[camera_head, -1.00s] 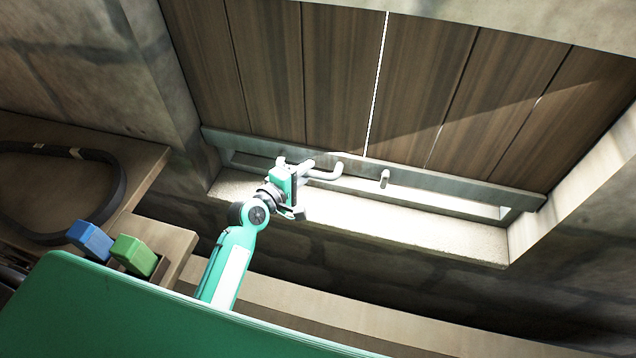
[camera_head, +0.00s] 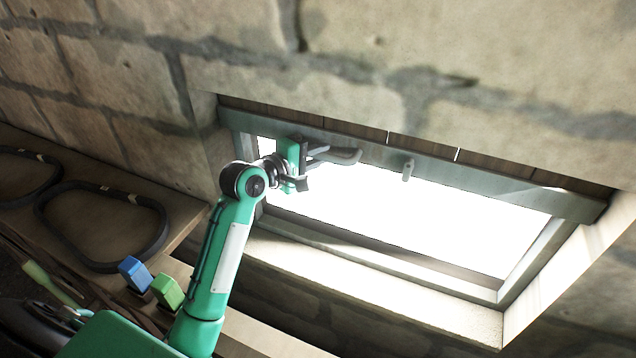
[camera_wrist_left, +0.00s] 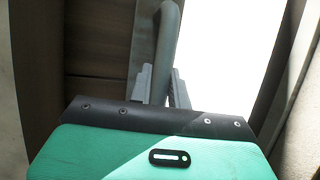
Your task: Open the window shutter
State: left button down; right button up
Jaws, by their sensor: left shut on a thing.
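The window shutter (camera_head: 390,155) is wooden planks with a grey metal bar along its lower edge. It is raised to the upper part of the window opening, and bright light fills the gap below. A grey handle (camera_head: 342,156) sticks out from the bar. My left gripper (camera_head: 308,165) is at the left of the bar, shut on the handle. In the left wrist view the handle (camera_wrist_left: 168,45) runs between the two grey fingers (camera_wrist_left: 160,90). A small peg (camera_head: 407,170) stands on the bar, right of the handle. My right gripper is not in view.
The stone sill (camera_head: 380,285) and window frame (camera_head: 375,257) lie below the bar. At the left, a wooden bench (camera_head: 75,205) holds black belts (camera_head: 45,225), with a blue block (camera_head: 133,272) and a green block (camera_head: 167,291) near its edge. Stone wall surrounds the window.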

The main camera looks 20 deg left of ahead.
pick_arm(q)
notch_tip(320, 180, up, 5)
jog(key=shift+f, duration=0.1)
jog(key=shift+r, duration=0.75)
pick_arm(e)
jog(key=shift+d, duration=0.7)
pick_arm(q)
jog(key=c, duration=1.6)
grip_release()
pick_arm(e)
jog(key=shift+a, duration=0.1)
pick_arm(q)
jog(key=shift+f, duration=0.1)
